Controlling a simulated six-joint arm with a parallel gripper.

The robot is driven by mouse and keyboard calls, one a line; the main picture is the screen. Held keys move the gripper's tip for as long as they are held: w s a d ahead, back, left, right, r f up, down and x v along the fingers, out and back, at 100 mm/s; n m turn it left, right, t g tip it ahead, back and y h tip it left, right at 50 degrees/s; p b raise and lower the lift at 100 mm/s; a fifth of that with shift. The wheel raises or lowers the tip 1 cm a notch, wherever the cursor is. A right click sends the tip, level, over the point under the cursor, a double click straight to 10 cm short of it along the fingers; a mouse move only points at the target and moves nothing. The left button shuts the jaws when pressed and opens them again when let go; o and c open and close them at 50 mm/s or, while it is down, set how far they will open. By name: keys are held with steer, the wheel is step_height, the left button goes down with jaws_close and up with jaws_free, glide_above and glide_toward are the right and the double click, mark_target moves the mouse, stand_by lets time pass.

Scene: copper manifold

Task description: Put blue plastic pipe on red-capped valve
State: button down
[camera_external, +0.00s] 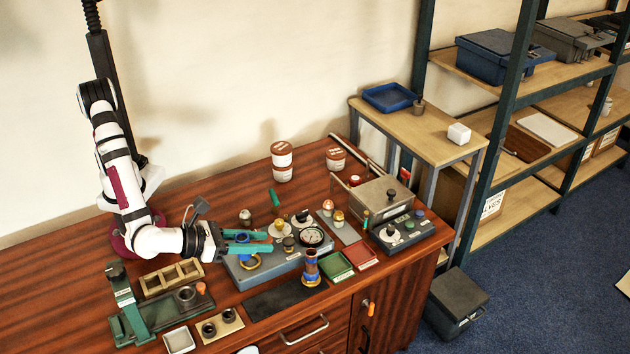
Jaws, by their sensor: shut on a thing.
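My gripper (254,241), with teal fingers, is over the left part of the grey manifold panel (283,273). It is shut on a small blue piece, which looks like the blue plastic pipe (242,238); the fingers partly cover it. A brass ring (250,263) shows just below the fingers. A small fitting with a red top (327,206), possibly the red-capped valve, stands to the right behind the panel's dial; it is too small to be sure. The pipe is apart from it.
A copper-and-blue upright piece (311,268) stands at the panel's front right. Green (337,265) and red (362,255) trays lie beside it. A grey box (380,200) and control unit (400,232) stand further right. A green fixture (130,305) is front left.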

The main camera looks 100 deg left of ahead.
steer(key=w+a, duration=0.9)
steer(key=a, duration=0.1)
steer(key=n+g+y, duration=0.1)
steer(key=n, duration=0.1)
glide_above(355, 185)
steer(key=w+a, duration=0.2)
steer(key=a, duration=0.2)
step_height(355, 185, down, 12)
steer(key=shift+s+f, duration=0.15)
steer(key=shift+f, duration=1.8)
steer(key=c, duration=0.6)
jaws_free()
steer(key=shift+f, duration=0.1)
